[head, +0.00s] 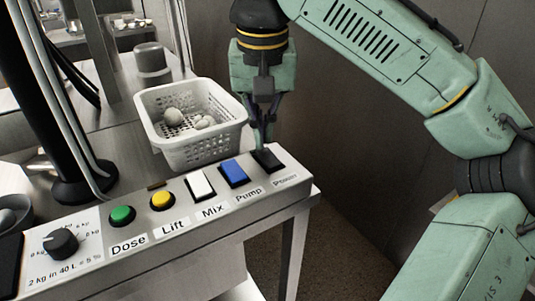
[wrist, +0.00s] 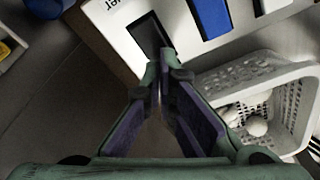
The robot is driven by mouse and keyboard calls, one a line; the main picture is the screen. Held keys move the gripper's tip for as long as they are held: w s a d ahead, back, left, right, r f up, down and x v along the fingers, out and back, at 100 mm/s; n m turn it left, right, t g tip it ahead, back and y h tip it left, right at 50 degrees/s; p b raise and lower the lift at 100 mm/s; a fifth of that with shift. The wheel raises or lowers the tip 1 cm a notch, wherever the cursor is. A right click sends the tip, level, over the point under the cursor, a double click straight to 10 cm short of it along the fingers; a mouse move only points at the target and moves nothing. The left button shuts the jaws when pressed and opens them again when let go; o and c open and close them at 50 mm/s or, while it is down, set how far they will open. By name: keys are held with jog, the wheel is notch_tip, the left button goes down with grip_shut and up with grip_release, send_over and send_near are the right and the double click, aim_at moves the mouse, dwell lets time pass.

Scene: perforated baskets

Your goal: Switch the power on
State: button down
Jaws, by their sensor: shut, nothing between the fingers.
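The black Power rocker switch (head: 267,160) is at the right end of the grey control panel, above its "Power" label. It also shows in the wrist view (wrist: 147,33). My gripper (head: 262,147) is shut and empty, pointing down with its fingertips at the switch. In the wrist view my gripper's fingertips (wrist: 163,58) overlap the near end of the black switch. I cannot tell whether they touch it or which way the rocker is tipped.
On the same panel are a blue Pump switch (head: 233,173), a white Mix switch (head: 200,185), a yellow Lift button (head: 162,200), a green Dose button (head: 122,215) and a black dial (head: 61,243). A white perforated basket (head: 180,155) with pale lumps stands just behind.

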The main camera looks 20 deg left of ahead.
aim_at(264, 152)
jog(key=shift+f+b, duration=0.6)
jog(key=shift+f, duration=0.45)
dwell(0.9)
notch_tip(264, 152, up, 8)
jog(key=p, duration=0.8)
dwell(0.7)
